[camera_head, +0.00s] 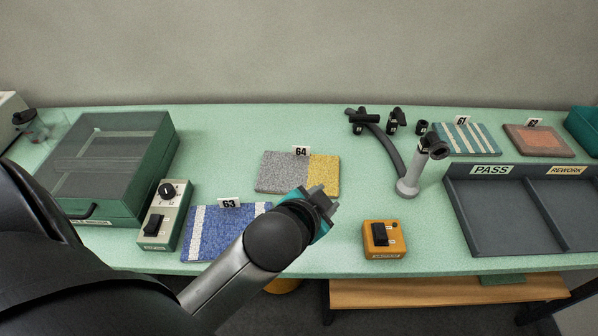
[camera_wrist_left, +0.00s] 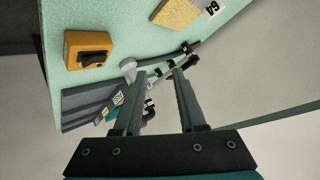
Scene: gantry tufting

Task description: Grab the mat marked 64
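The mat marked 64 (camera_head: 287,172) lies flat on the green table, grey on its left part and yellow on its right, with a white 64 tag standing at its back edge. Its yellow part and tag also show at the top of the left wrist view (camera_wrist_left: 178,14). My left gripper (camera_head: 325,199) is just in front of the mat's right part in the head view, apart from it. In the left wrist view its two fingers (camera_wrist_left: 156,76) are spread with nothing held between them. My right gripper is not in view.
The blue mat 63 (camera_head: 208,246) lies partly behind my left arm. A switch box (camera_head: 163,215) and a lidded green case (camera_head: 115,150) stand left. An orange switch box (camera_head: 384,240), a grey curved-arm stand (camera_head: 407,186) and a PASS/REWORK tray (camera_head: 488,240) are right. Mats 61 (camera_head: 466,140) and 62 (camera_head: 538,141) lie behind.

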